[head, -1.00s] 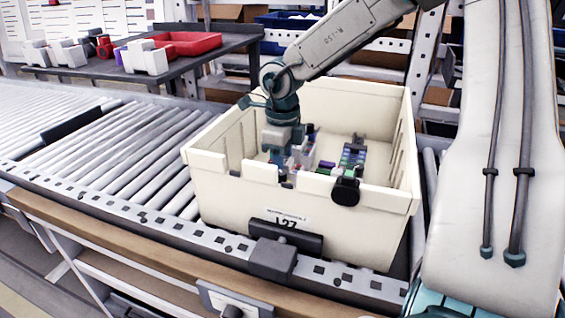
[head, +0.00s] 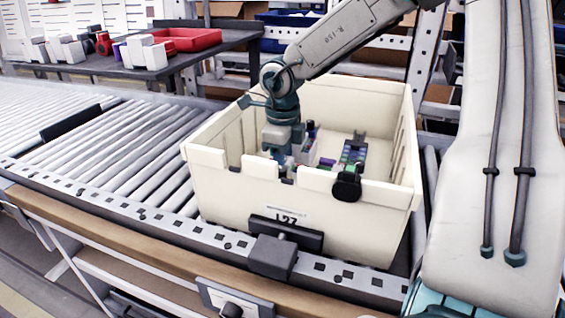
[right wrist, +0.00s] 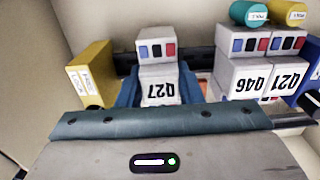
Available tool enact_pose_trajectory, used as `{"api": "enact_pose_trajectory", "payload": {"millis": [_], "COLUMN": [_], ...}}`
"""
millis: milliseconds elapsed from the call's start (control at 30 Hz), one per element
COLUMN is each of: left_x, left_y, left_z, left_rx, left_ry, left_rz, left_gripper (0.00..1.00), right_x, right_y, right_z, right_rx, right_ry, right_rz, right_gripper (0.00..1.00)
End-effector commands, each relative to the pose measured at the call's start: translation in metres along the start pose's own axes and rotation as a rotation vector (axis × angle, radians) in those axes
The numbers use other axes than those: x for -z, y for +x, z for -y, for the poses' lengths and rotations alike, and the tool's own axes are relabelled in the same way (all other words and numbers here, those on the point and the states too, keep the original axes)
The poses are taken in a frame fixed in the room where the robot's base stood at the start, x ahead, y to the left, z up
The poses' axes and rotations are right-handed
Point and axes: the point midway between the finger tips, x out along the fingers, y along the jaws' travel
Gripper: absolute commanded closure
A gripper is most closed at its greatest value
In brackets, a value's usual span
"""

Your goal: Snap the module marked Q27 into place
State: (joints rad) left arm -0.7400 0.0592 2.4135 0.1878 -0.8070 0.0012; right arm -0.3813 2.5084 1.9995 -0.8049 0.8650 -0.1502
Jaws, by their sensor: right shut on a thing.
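The module marked Q27 (right wrist: 157,92) is a white block with red and blue patches on its top part, its label upside down in the right wrist view. My right gripper (right wrist: 158,75) has its blue fingers shut on both sides of it. A dark rail (right wrist: 205,58) runs behind it; I cannot tell whether the module is seated on it. In the head view my right gripper (head: 283,158) reaches down inside the cream crate (head: 230,187), and the crate wall partly hides its fingertips. My left gripper is not in view.
A yellow block (right wrist: 90,73) stands close on the left. Other coloured parts (head: 352,153) lie at the crate's right. The crate sits on a roller conveyor (head: 125,140).

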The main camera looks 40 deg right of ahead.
Motion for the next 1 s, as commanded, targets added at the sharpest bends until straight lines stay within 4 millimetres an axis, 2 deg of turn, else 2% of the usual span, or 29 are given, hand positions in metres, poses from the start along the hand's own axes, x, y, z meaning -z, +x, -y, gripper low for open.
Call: {"api": "enact_pose_trajectory", "payload": {"millis": [367,400,500,533,833,1000], "left_x": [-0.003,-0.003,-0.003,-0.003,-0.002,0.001], "left_y": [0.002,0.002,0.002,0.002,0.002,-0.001], "left_z": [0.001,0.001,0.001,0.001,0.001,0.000], "left_rx": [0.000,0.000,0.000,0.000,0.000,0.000], "left_ry": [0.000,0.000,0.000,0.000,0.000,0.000], "left_rz": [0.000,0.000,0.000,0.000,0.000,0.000], "left_gripper": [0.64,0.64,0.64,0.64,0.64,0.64], "right_x": [-0.001,-0.001,0.000,0.000,0.000,-0.001], "right_y": [0.000,0.000,0.000,0.000,-0.002,-0.023], "right_z": [0.001,0.001,0.001,0.001,0.000,0.001], "right_rx": [0.002,0.002,0.002,0.002,0.001,0.004], "right_ry": [0.000,0.000,0.000,0.000,0.000,0.000], "right_rz": [0.002,0.002,0.001,0.001,0.001,0.004], "right_gripper": [0.95,0.64,0.44,0.42,0.42,0.42]}}
